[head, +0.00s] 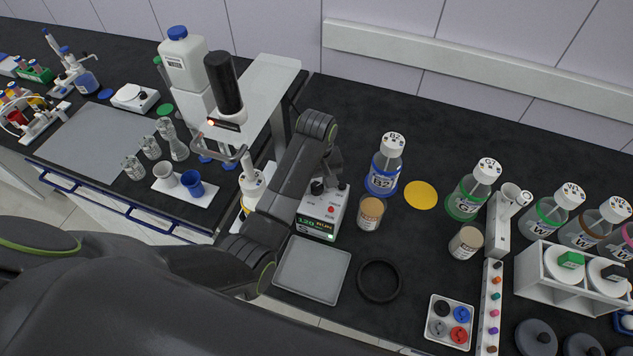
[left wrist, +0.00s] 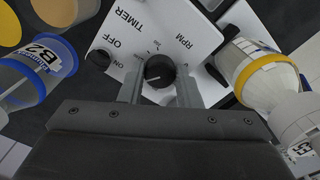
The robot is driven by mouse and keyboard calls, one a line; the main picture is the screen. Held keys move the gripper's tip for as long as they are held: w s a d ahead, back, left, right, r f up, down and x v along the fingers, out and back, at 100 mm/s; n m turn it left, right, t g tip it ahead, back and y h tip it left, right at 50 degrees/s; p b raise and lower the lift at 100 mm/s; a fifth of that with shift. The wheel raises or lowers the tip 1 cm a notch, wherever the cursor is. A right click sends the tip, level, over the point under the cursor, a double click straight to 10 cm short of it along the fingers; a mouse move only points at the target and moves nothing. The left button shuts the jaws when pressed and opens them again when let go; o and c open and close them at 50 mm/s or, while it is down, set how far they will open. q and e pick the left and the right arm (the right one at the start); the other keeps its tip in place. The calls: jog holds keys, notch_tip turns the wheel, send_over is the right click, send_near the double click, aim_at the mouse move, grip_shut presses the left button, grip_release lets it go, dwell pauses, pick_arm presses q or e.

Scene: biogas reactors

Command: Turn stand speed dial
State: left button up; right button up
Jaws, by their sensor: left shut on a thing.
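The stand (head: 322,212) is a white box with a green and yellow display that appears to read 120 RUN. Its speed dial (left wrist: 158,72) is a black knob with a pale pointer line, beside the RPM label in the left wrist view. The dial (head: 317,187) also shows in the head view, on top of the stand. My left gripper (left wrist: 159,90) is shut on the dial, with one grey finger on each side of it. In the head view my left arm reaches over the stand and hides part of it. My right gripper is not in view.
A smaller black knob (left wrist: 98,60) sits by the OFF and ON labels. Blue bottle B2 (head: 384,172) and a tan-filled jar (head: 370,213) stand right of the stand. A yellow-banded vessel (left wrist: 262,72) is close on the other side. A grey tray (head: 312,270) lies in front.

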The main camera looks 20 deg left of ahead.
pick_arm(q)
jog(key=n, duration=0.4)
jog(key=shift+r+n, duration=0.1)
jog(key=shift+n, duration=0.2)
jog(key=shift+w+n, duration=0.1)
jog(key=shift+n, duration=2.2)
jog(key=o, duration=1)
jog(key=shift+c, duration=0.2)
